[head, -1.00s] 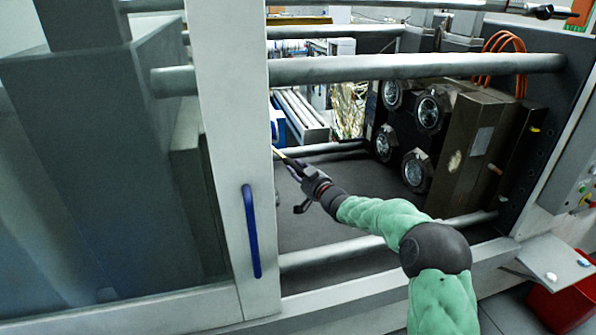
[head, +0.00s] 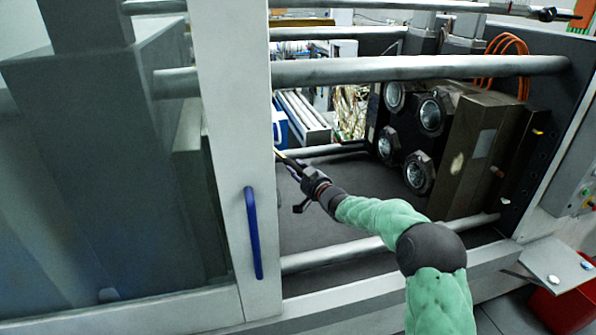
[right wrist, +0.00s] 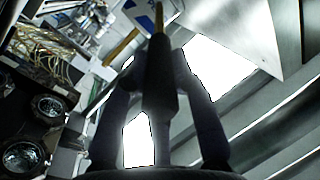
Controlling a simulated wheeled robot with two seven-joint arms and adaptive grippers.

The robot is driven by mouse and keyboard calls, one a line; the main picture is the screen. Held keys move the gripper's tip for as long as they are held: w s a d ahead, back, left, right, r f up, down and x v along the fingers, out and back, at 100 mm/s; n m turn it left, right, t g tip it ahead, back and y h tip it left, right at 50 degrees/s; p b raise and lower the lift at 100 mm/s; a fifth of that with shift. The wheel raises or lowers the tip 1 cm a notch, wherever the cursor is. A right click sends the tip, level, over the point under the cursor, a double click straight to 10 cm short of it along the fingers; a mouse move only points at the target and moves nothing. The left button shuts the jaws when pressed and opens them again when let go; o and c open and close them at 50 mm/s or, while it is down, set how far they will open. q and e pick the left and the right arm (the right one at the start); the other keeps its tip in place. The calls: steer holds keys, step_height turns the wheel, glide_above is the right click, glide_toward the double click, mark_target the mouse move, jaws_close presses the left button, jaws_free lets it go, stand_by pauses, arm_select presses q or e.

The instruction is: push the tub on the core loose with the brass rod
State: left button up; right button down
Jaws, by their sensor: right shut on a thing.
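My right gripper (head: 303,176) is shut on the dark handle of the brass rod (head: 279,153), inside the machine's opening. The rod points up and left, and its far end is hidden behind the white door post. In the right wrist view the brass rod (right wrist: 158,18) extends straight out from its dark grip between the fingers. Several round, shiny mould faces (head: 431,114) sit in dark plates at the right, well apart from the rod. I cannot tell a tub from bare metal there. The core side, left of the post, is mostly hidden. My left gripper is not in view.
Thick steel tie bars (head: 420,67) cross above and below my arm. The white door post (head: 232,150) with a blue handle (head: 253,232) stands close left of the gripper. Orange hoses (head: 512,50) hang at upper right. The dark floor between the bars is clear.

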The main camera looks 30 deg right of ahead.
steer(key=shift+w+r, duration=0.1)
steer(key=shift+w, duration=0.25)
steer(key=shift+s+r, duration=0.1)
stand_by(0.8)
steer(key=s+b, duration=0.1)
steer(key=s, duration=0.7)
steer(key=shift+s+d, duration=0.25)
steer(key=shift+s, duration=0.1)
stand_by(0.4)
stand_by(0.5)
